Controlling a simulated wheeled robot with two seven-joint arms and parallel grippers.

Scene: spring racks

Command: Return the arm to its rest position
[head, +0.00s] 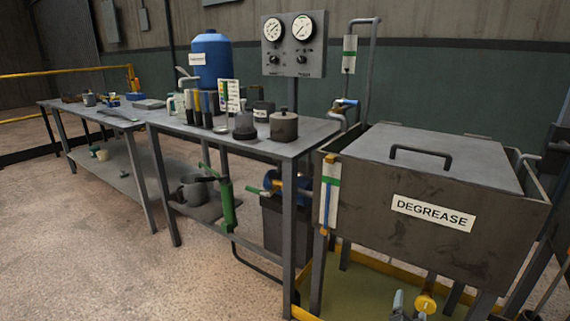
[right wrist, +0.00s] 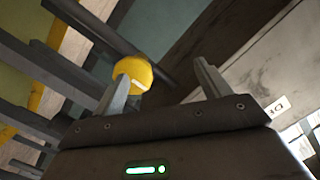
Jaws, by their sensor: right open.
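My right gripper (head: 411,305) shows at the bottom edge of the head view, low in front of the grey degrease tank (head: 345,215). Its two fingers stand apart with nothing between them. In the right wrist view the open fingers (right wrist: 165,88) point up the picture, and a round yellow knob (right wrist: 133,76) shows behind the left finger. The same yellow valve knob shows beside the gripper in the head view (head: 426,304). I cannot tell whether the finger touches it. My left gripper is not in view.
The tank has a closed lid (head: 420,150) with a handle and yellow framing below. A metal table (head: 190,132) stands to its left with pots, bottles and a blue drum (head: 211,62). A gauge panel (head: 294,45) stands behind. Open floor (head: 90,240) lies at the left front.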

